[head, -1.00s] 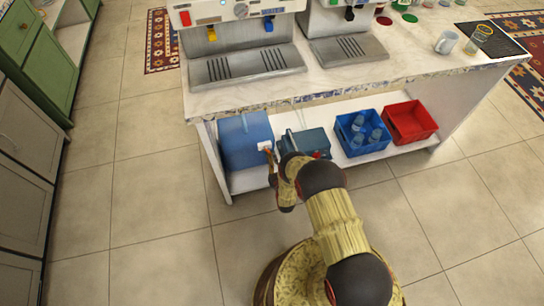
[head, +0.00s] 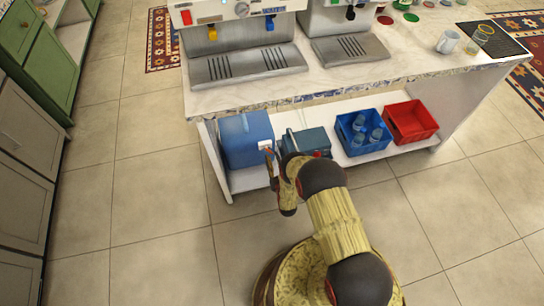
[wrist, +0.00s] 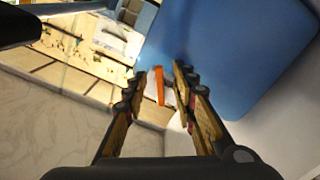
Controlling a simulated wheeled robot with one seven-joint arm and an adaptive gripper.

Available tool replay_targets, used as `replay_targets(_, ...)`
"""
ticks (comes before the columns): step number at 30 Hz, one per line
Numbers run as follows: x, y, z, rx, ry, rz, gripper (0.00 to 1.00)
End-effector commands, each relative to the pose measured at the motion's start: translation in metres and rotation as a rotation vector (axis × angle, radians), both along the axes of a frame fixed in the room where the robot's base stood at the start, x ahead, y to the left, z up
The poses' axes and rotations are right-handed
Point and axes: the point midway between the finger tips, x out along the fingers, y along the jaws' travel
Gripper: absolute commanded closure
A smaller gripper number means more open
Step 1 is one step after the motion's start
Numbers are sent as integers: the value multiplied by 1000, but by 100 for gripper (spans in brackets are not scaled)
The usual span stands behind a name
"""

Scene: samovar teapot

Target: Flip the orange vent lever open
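A big blue container (head: 246,138) stands on the low shelf at its left end; it also fills the upper right of the wrist view (wrist: 235,55). The orange lever (wrist: 159,86) is a thin upright strip beside the container's face in the wrist view. My gripper (wrist: 160,80) is open, with one finger on each side of the lever. I cannot tell whether either finger touches it. In the head view my gripper (head: 270,165) is at the container's front right, and the lever is hard to make out there.
A teal box (head: 308,140) stands right of the container, close to my arm. The white countertop (head: 350,76) hangs above the shelf. The tiled floor (head: 150,220) at left is clear.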

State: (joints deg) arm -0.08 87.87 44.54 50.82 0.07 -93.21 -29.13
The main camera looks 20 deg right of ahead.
Motion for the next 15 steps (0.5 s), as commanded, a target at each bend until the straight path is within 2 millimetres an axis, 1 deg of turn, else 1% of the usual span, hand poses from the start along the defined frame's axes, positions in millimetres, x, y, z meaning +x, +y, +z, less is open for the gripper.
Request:
replay_targets(1, -11, 0, -1, 0, 2, 0, 73)
replay_targets(3, -26, 0, -1, 0, 4, 0, 73)
replay_targets(9, -65, 0, -1, 0, 4, 0, 73)
replay_targets(12, -80, 0, 0, 0, 2, 0, 73)
replay_targets(15, -91, 0, 0, 0, 0, 1, 73)
